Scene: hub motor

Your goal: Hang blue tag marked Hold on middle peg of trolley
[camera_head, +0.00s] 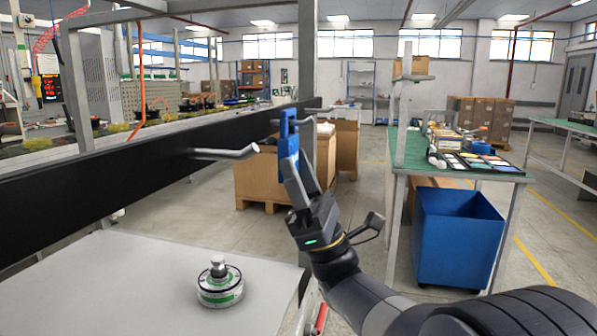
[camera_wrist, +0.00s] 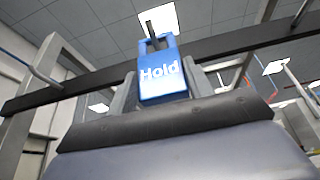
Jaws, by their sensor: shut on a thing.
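The blue tag (camera_head: 289,137) is held upright between the fingers of my gripper (camera_head: 297,178), with its upper part above the fingertips. In the wrist view the tag (camera_wrist: 163,88) faces the camera and reads "Hold" in white, with a dark slot at its top. The trolley has a black bar (camera_head: 130,157) with pale pegs sticking out. The near peg (camera_head: 228,153) is bare, left of the tag. Another peg (camera_head: 307,120) lies at the tag's upper part, partly hidden by it; I cannot tell whether it passes through the slot.
A round metal part with a green band (camera_head: 220,286) stands on the pale trolley top (camera_head: 120,290), below the bar. A green-topped bench (camera_head: 508,174) and a blue bin (camera_head: 457,238) are at right. Cardboard boxes (camera_head: 262,178) stand on a pallet behind the tag.

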